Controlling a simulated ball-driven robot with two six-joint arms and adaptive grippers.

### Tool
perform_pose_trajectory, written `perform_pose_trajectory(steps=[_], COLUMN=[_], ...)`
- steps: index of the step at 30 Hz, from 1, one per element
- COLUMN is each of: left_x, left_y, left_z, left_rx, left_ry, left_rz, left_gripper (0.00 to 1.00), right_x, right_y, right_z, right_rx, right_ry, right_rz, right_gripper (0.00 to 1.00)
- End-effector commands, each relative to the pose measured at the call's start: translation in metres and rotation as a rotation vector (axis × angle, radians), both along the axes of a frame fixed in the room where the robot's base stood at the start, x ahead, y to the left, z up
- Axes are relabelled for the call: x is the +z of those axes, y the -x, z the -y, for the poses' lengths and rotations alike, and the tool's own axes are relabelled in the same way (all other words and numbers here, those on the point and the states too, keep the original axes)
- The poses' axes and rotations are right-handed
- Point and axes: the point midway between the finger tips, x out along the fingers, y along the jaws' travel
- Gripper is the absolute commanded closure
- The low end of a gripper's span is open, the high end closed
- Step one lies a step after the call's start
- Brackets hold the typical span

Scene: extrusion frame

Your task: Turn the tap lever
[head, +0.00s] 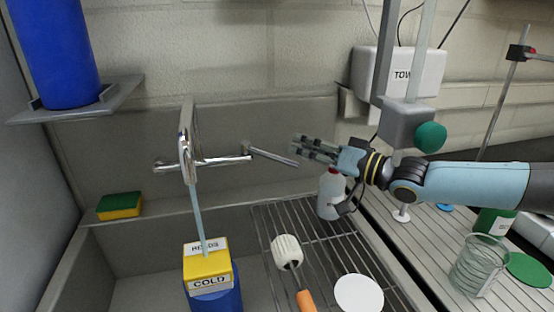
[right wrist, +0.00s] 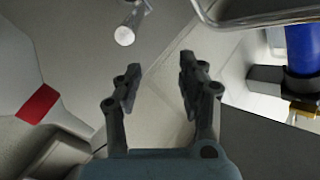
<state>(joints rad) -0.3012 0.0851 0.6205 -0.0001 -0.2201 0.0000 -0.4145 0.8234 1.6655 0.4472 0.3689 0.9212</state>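The chrome tap (head: 187,140) stands at the back of the sink, with a pale blue stream like water under its spout. Its lever (head: 270,155) is a bar angled to the right and slightly down. My right gripper (head: 297,150) is at the lever's free end, coming from the right. In the right wrist view my right gripper (right wrist: 158,82) is open, with nothing between its fingers. The lever's round end (right wrist: 125,36) shows there ahead of the left-hand finger, apparently apart from it. My left gripper is not in view.
A yellow box marked COLD (head: 207,268) on a blue container stands under the spout. A white bottle (head: 330,194) stands just below my right gripper. A wire rack (head: 265,222) holds a white brush (head: 286,251). A sponge (head: 120,205) lies on the left ledge.

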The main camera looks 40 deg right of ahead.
Motion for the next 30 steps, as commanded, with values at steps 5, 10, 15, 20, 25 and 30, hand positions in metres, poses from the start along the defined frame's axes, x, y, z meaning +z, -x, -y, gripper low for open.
perform_pose_trajectory(steps=[5,10,15,20,25,30], left_x=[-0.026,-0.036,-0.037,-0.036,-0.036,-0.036], left_y=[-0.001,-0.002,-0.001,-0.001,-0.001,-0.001], left_z=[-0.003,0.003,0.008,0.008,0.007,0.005], left_rx=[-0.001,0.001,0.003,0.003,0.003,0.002], left_ry=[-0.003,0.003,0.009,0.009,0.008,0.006], left_rz=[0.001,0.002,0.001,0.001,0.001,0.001], left_gripper=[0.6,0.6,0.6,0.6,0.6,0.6], right_x=[-0.049,-0.051,-0.049,-0.049,-0.049,-0.05], right_y=[-0.001,-0.033,-0.057,-0.069,-0.074,-0.074], right_z=[0.001,-0.006,-0.011,-0.013,-0.015,-0.015], right_rx=[-0.005,-0.001,-0.002,0.0,0.0,0.0], right_ry=[0.001,0.003,0.003,0.004,0.005,0.005], right_rz=[0.002,0.009,0.005,0.005,0.002,0.002], right_gripper=[0.6,0.6,0.6,0.6,0.6,0.6])
